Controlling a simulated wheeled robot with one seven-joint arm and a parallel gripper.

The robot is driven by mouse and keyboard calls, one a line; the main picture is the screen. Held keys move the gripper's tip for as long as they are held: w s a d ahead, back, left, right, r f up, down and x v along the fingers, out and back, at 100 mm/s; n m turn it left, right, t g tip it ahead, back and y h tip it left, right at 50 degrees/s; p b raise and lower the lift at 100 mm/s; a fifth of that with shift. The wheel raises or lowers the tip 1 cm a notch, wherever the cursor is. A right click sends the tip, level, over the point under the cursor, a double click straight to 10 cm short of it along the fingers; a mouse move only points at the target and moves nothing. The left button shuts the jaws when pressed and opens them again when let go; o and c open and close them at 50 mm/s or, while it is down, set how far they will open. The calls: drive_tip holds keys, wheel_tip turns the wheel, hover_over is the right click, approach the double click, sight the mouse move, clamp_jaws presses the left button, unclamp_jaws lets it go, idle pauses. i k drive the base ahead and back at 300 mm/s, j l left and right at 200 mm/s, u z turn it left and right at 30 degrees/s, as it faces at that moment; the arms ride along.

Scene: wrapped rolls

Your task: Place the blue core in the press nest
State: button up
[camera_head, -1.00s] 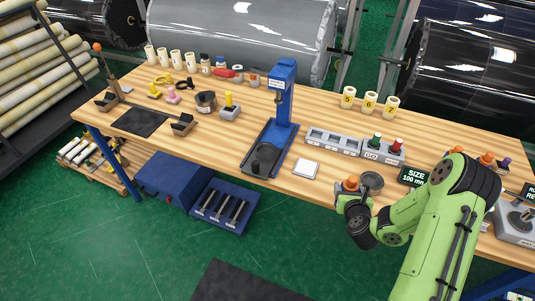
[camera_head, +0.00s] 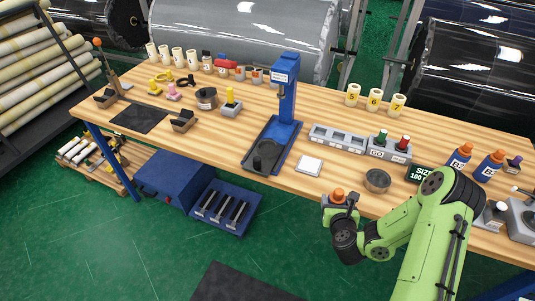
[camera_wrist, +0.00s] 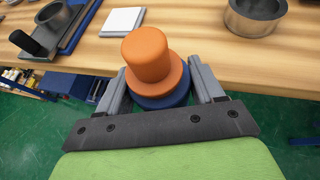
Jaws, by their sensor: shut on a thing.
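The blue core (camera_wrist: 163,98) has a blue round body and a stepped orange top. My gripper (camera_wrist: 158,80) is shut on it, one finger on each side, with the orange top upward. In the head view the held core (camera_head: 336,197) is at the bench's front edge, right of the press. The blue press (camera_head: 288,92) stands mid-bench. Its dark round nest (camera_head: 265,157) is at the front of its base, apart from the core. Part of the press base and a dark round piece show at the wrist view's upper left.
A white square pad (camera_head: 309,165) lies between press and gripper. A metal cup (camera_head: 377,181) stands right of the held core. A grey slotted tray (camera_head: 338,139) is behind. Two blue, orange-capped pieces (camera_head: 459,157) (camera_head: 490,165) stand at the right.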

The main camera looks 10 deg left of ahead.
sight(268, 149)
drive_tip(key=i+j, duration=0.1)
drive_tip(key=j, duration=1)
drive_tip(key=i+j, duration=0.15)
drive_tip(key=j, duration=0.4)
drive_tip(key=i+j, duration=0.1)
drive_tip(key=j, duration=1)
drive_tip(key=i, duration=0.05)
